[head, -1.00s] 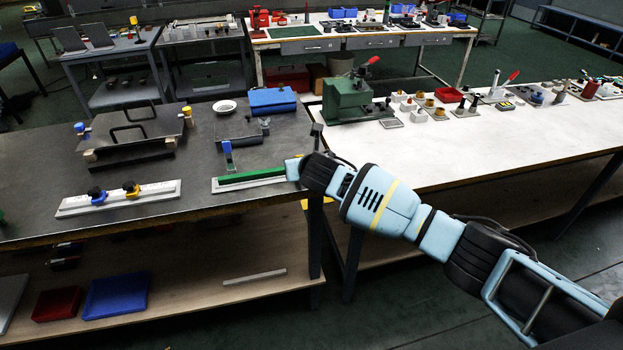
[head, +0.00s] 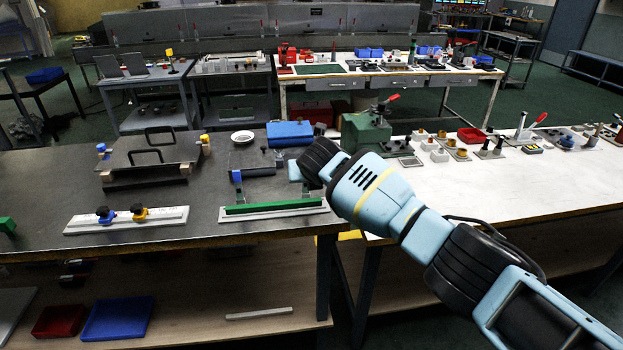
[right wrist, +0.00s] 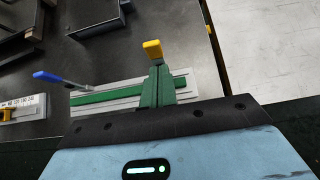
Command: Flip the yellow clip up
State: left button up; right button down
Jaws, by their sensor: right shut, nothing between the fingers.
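The yellow clip (right wrist: 153,49) shows in the right wrist view just beyond my fingertips, above the fixture's right part. The fingers partly cover it, so I cannot tell its tilt or whether they touch. I cannot make it out in the head view. Its fixture is a pale strip with a green bar (head: 275,208) at the table's front edge. A blue clip (head: 237,176) stands up at its left part; it also shows in the right wrist view (right wrist: 47,76). My right gripper (head: 295,171) is shut and empty over the fixture's right end. My left gripper is out of view.
A rail with blue and yellow knobs (head: 126,220) lies to the left. Behind it is a plate with two handles (head: 150,150). A white dish (head: 242,137) and blue box (head: 289,133) stand farther back. A white-topped bench (head: 480,185) adjoins at right.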

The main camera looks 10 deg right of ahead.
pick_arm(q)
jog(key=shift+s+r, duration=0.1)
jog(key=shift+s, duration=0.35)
pick_arm(e)
jog(key=shift+s+r, duration=0.2)
jog(key=shift+r, duration=0.75)
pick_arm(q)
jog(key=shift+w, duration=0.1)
